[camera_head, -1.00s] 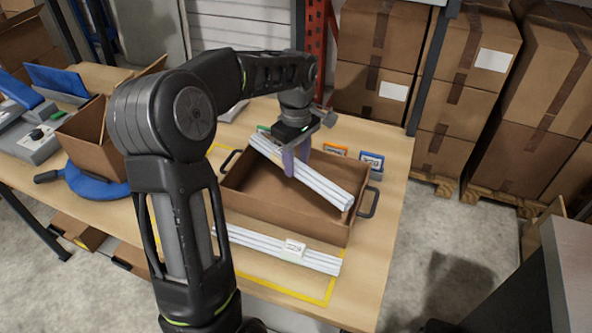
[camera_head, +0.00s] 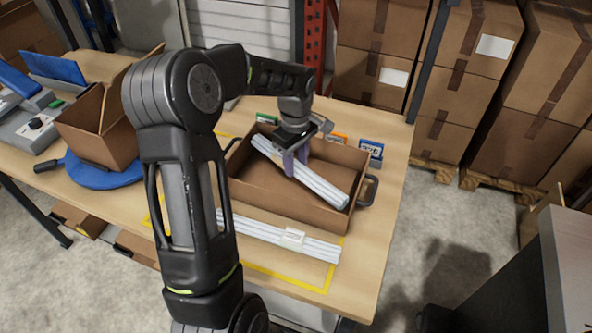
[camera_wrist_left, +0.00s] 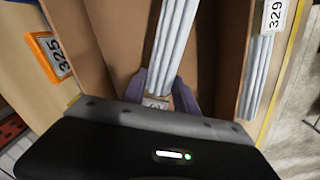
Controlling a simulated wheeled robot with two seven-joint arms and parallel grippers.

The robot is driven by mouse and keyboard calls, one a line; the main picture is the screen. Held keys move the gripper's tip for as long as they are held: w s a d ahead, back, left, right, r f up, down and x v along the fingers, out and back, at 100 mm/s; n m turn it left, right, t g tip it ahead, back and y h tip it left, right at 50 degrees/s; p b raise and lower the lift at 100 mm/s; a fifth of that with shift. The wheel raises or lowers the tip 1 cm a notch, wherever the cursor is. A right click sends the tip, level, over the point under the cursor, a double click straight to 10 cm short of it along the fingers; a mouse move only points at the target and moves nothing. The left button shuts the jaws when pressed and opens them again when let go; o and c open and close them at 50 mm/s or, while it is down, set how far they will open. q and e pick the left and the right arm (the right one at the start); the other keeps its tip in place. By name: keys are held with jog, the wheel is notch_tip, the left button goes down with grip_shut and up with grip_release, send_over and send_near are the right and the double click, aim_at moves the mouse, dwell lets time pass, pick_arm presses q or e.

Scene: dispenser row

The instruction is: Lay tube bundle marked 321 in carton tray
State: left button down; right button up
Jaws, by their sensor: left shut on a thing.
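A bundle of white tubes (camera_head: 325,187) is in the brown carton tray (camera_head: 270,207), lying at a slant across its inside in the head view. My left gripper (camera_head: 296,163) reaches down over the tray and is shut on this bundle. In the left wrist view the held tubes (camera_wrist_left: 172,50) run between the purple fingers (camera_wrist_left: 164,96). A small label shows between the fingers, but its number is not readable. I cannot tell whether the bundle touches the tray floor. My right gripper is not in view.
A second white tube bundle (camera_head: 262,232) lies in front of the tray; its tag (camera_wrist_left: 275,14) reads 329. An orange card (camera_wrist_left: 48,58) marked 325 and a blue card (camera_head: 371,149) stand behind. An open carton (camera_head: 97,130) is at left.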

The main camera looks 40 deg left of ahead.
aim_at(296, 163)
pick_arm(q)
notch_tip(296, 163, down, 3)
jog(key=shift+p, duration=0.4)
jog(key=shift+f, duration=0.35)
jog(key=shift+f, duration=0.15)
jog(key=c, duration=0.9)
grip_release()
jog(key=shift+c, duration=0.2)
